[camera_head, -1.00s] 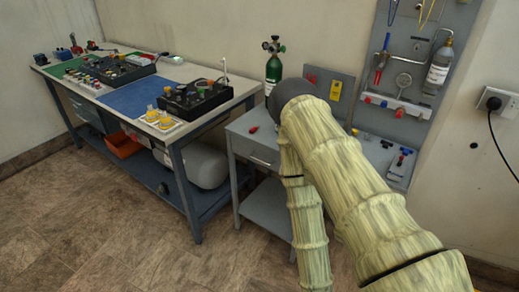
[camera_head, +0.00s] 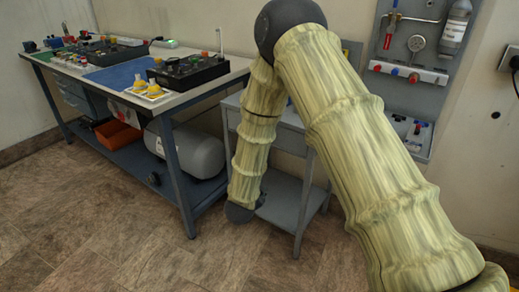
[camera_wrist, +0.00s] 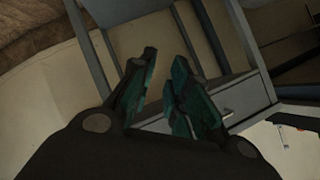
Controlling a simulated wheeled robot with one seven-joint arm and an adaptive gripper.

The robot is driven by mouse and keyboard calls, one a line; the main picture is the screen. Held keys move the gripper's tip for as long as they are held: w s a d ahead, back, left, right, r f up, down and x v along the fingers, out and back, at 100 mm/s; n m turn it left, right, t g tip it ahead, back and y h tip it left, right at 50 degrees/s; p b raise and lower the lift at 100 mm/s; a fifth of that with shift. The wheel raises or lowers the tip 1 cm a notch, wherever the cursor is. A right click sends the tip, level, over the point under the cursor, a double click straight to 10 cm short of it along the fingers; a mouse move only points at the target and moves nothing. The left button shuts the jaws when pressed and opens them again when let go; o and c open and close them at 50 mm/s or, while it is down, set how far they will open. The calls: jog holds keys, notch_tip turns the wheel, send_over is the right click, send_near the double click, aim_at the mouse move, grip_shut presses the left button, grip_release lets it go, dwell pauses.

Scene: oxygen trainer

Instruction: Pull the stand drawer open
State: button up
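The grey stand (camera_head: 287,205) is right of the workbench in the head view. My arm hides most of its drawer there, including the handle. In the wrist view, the drawer's grey front (camera_wrist: 250,95) shows to the right of my fingers, with a small light handle (camera_wrist: 229,113) on it. My gripper (camera_wrist: 166,58) has its two dark green fingers apart with nothing between them. The handle is outside the gap, to the right of the right finger. I cannot make out the fingers in the head view.
A workbench (camera_head: 205,92) with trainer units stands to the left, with a grey tank (camera_head: 190,150) and orange bin (camera_head: 118,138) beneath. The floor in front is clear.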

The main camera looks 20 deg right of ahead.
jog(key=w+a+r+m+h+b, duration=0.2)
jog(key=w+r+m+h+b, duration=0.4)
jog(key=w+r+m+b, duration=0.6)
jog(key=shift+m+g, duration=0.3)
jog(key=shift+m, duration=0.3)
jog(key=w+d, duration=0.1)
jog(key=d, duration=0.1)
jog(key=w+d+b, duration=0.1)
jog(key=w+d, duration=0.1)
jog(key=d, duration=0.1)
jog(key=w+d+b, duration=0.1)
jog(key=d, duration=0.1)
jog(key=shift+w+d+r, duration=0.2)
jog(key=shift+w+d, duration=0.15)
grip_shut()
